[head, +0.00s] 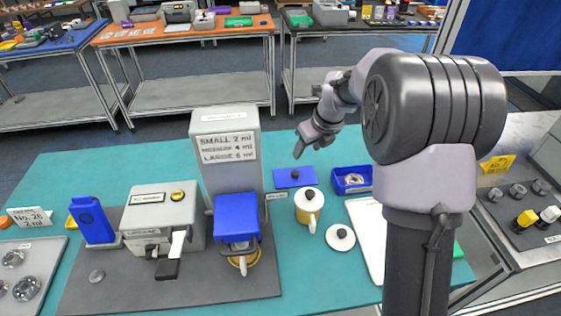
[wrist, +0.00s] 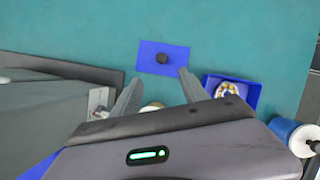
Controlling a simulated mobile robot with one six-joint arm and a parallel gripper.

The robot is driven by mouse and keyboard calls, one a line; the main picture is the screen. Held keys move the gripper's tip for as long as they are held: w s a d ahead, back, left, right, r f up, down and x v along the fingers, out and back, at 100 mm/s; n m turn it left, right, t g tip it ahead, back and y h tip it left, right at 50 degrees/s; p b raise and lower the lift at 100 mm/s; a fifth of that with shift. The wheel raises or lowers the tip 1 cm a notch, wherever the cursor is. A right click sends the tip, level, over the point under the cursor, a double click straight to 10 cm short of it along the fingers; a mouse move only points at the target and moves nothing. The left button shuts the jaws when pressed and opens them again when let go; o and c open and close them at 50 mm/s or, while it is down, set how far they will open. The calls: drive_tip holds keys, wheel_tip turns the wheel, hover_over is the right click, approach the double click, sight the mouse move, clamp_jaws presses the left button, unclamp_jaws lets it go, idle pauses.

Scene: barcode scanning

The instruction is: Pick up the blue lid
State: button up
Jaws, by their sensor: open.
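The blue lid (head: 294,177) is a flat blue rectangle with a dark round knob. It lies flat on the teal table top, behind the yellow and white lidded pot (head: 309,207). In the wrist view the blue lid (wrist: 150,62) lies just beyond the fingertips. My gripper (head: 306,143) is above the table near the lid, apart from it. Its two fingers (wrist: 158,76) are spread open with nothing between them.
A blue open box (head: 352,178) with something inside stands right of the lid. A grey machine with a tall labelled panel (head: 225,160) stands to its left. A round white lid (head: 340,238) and a white tray (head: 366,232) lie nearer. Teal table behind the lid is clear.

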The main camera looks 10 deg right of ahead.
sight(295, 172)
drive_tip(key=b+x, duration=0.1)
drive_tip(key=x, duration=0.4)
drive_tip(key=b+x, duration=0.2)
drive_tip(key=x, duration=0.3)
drive_tip(key=b+x, duration=0.2)
drive_tip(key=x, duration=0.4)
drive_tip(key=shift+s+d+f, duration=0.15)
drive_tip(key=shift+d, duration=0.1)
drive_tip(key=shift+c, duration=0.9)
clamp_jaws()
